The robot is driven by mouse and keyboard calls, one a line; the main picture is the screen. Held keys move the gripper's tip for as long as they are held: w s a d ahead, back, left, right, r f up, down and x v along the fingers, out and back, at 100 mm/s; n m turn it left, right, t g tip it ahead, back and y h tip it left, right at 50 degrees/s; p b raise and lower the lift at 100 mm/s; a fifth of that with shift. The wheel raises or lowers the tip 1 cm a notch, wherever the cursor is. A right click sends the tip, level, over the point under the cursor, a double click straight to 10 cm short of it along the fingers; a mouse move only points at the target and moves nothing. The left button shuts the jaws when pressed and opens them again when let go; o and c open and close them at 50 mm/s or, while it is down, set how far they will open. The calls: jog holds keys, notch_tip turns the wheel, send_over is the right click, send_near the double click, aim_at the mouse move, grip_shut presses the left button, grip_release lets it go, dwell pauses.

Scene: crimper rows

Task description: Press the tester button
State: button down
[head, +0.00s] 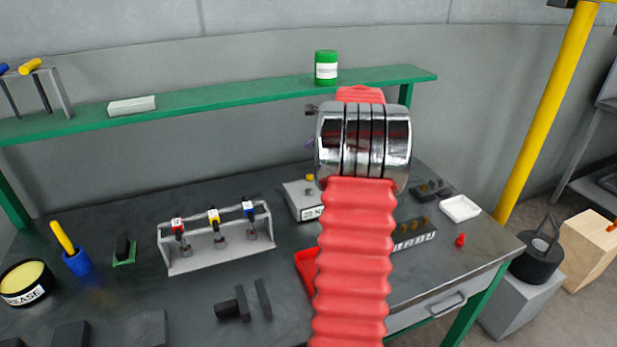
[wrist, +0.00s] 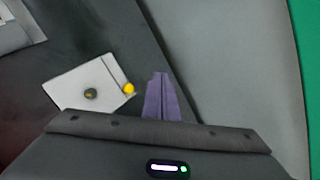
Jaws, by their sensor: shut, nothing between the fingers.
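The tester (head: 300,203) is a pale grey box on the workbench with a "20 N" label on its front, partly hidden by my arm in the head view. In the wrist view the tester (wrist: 75,84) shows as a pale panel with a dark round button (wrist: 90,94) on top. A yellow knob (wrist: 128,88) sits at its right edge. My gripper (wrist: 160,76) has purple fingers, closed together and empty. They appear right of the yellow knob and apart from the button. In the head view my arm hides most of the gripper.
A rack (head: 215,254) with red, yellow and blue marked tools stands left of the tester. A red tray (head: 306,262) lies in front, partly hidden. A dark block with brass pegs (head: 414,236) and a white dish (head: 460,208) are right. A green shelf (head: 230,97) runs behind.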

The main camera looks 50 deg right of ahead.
aim_at(311, 177)
jog(key=shift+f, duration=4.3)
jog(key=shift+s+f, duration=0.15)
jog(key=shift+f, duration=0.8)
jog(key=shift+r, duration=1)
jog(key=shift+r, duration=2.5)
